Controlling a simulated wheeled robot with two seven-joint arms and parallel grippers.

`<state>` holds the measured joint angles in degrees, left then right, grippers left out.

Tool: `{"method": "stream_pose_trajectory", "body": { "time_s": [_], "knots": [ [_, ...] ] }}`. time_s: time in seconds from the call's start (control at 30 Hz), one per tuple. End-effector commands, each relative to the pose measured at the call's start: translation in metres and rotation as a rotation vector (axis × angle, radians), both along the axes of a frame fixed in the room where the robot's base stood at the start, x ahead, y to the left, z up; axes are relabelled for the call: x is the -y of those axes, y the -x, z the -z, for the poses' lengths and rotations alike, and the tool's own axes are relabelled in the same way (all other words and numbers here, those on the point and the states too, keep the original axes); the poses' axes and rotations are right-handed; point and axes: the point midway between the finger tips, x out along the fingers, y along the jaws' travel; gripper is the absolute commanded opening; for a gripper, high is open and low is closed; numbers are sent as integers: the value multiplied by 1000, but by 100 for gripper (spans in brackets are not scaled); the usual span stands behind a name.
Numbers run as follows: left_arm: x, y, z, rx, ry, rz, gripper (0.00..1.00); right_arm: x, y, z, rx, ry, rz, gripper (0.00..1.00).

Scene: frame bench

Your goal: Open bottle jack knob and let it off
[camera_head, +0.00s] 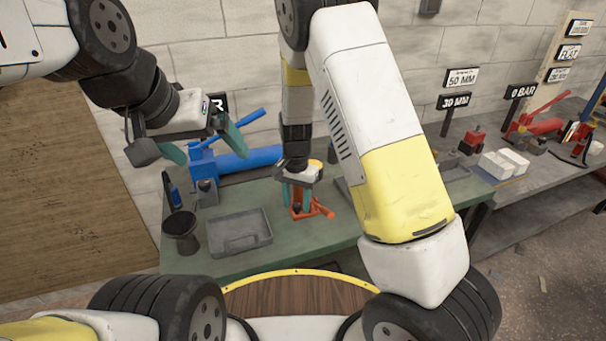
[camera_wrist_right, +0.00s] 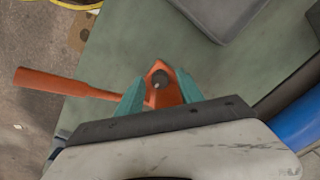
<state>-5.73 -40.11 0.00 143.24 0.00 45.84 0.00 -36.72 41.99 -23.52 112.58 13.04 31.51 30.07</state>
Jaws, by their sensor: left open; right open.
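The orange-red bottle jack (camera_head: 309,209) stands on the green bench, with a dark round part on its top and an orange handle to one side. In the right wrist view the jack (camera_wrist_right: 165,88) lies between and just beyond the teal fingers, its handle (camera_wrist_right: 65,84) reaching left. My right gripper (camera_head: 300,194) is open and points down over the jack; its fingers (camera_wrist_right: 147,97) are on either side of the jack's body. I cannot tell if they touch it. My left gripper (camera_head: 204,142) is open and empty, raised above the bench's left end. The knob cannot be made out clearly.
A grey tray (camera_head: 240,236), a black funnel-shaped cup (camera_head: 181,228) and a blue pump (camera_head: 236,161) are on the bench left of the jack. Another bench at right holds a red jack (camera_head: 470,140), white blocks (camera_head: 503,163) and signs. My right arm covers part of the bench.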

Motion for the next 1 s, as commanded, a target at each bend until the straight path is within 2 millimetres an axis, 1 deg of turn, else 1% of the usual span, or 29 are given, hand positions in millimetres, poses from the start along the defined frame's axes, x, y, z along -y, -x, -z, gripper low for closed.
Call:
{"method": "stream_pose_trajectory", "body": {
  "time_s": [0.13,0.17,0.2,0.53,0.6,0.7,0.8,1.0],
  "knots": [
    [0,0,0,0,0,0,95,-1,1,1,1,4,253,45],
    [0,0,0,0,0,0,95,-1,0,-2,3,1,301,45],
    [0,0,0,0,0,0,95,-2,-1,-14,5,-3,288,45],
    [0,0,0,0,0,0,95,-1,0,-80,3,-4,282,45],
    [0,0,0,0,0,0,95,6,4,-92,5,-28,265,45],
    [0,0,0,0,0,0,95,22,13,-98,41,-12,192,45],
    [0,0,0,0,0,0,95,33,17,-100,84,17,121,45],
    [0,0,0,0,0,0,95,43,18,-96,143,62,32,45]
  ]
}}
